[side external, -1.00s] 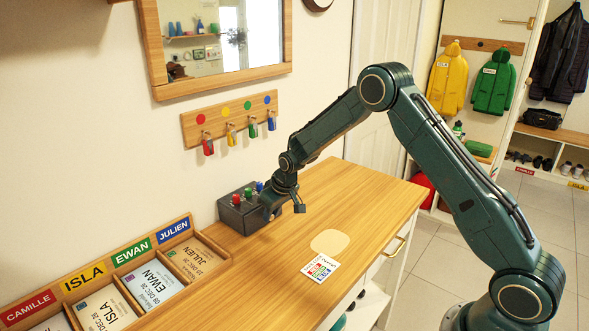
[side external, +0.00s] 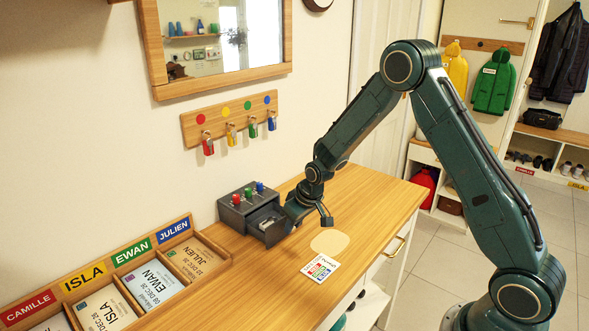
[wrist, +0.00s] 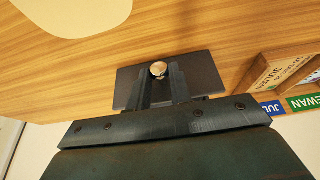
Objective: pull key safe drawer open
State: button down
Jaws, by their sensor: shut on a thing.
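The key safe (side external: 243,206) is a dark grey box on the wooden counter against the wall, with red, green and blue knobs on top. Its drawer (side external: 268,226) stands out from the front, and part of its inside shows. My gripper (side external: 309,217) is at the drawer's front. In the wrist view my gripper (wrist: 159,75) is shut on the round metal drawer knob (wrist: 158,69), with the dark drawer front (wrist: 200,72) behind it. The fingers hide part of the front.
A wooden tray of name cards (side external: 170,238) lies to the left on the counter. A pale oval patch (side external: 330,241) and a printed card (side external: 321,267) lie in front of the drawer. Coloured keys (side external: 231,134) hang on hooks above. The counter's right end is clear.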

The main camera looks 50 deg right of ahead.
jog(key=c, duration=1.3)
grip_release()
jog(key=shift+o, duration=0.2)
jog(key=shift+r, duration=0.15)
jog(key=v, duration=1.3)
jog(key=shift+r, duration=0.25)
jog(key=shift+s, duration=0.1)
